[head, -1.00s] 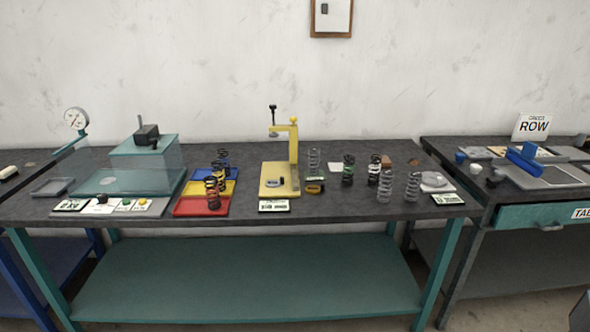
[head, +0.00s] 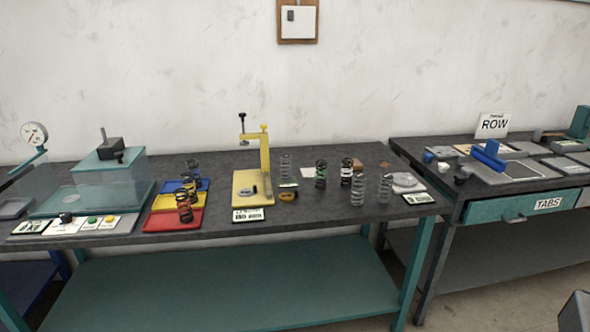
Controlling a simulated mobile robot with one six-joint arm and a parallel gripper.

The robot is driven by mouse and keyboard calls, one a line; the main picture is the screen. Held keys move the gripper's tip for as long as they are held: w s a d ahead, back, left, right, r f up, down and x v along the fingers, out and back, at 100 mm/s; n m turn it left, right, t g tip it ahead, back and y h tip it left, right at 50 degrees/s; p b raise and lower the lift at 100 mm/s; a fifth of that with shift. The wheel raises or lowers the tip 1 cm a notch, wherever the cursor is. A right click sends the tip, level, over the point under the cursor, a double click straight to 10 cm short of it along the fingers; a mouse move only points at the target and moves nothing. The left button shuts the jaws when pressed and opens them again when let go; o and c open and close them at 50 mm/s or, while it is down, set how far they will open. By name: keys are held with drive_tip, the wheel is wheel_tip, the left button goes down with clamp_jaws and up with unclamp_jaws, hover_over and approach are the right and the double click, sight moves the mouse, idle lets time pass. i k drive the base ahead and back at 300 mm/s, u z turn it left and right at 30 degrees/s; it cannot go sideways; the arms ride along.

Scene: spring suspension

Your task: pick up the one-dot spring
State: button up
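Several coil springs stand upright on the dark workbench (head: 300,213). To the right of the yellow press are a grey spring (head: 286,168), a dark spring with green (head: 320,174), a dark spring with a white band (head: 346,172), and two grey springs, one in front (head: 358,191) and one to its right (head: 385,189). Dark springs also stand at the red tray (head: 184,207), yellow tray (head: 189,187) and blue tray (head: 193,170). Dot marks are too small to read, so I cannot tell which spring has one dot. My gripper is not in view.
A yellow press (head: 264,160) stands mid-bench. A clear-sided box on a teal base (head: 107,190) and a dial gauge (head: 34,134) are at left. A second bench with a teal drawer (head: 515,207) stands right, past a narrow gap.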

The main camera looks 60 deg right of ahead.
sight(285, 157)
drive_tip(key=z, duration=0.25)
drive_tip(key=i, duration=1)
drive_tip(key=u, duration=0.25)
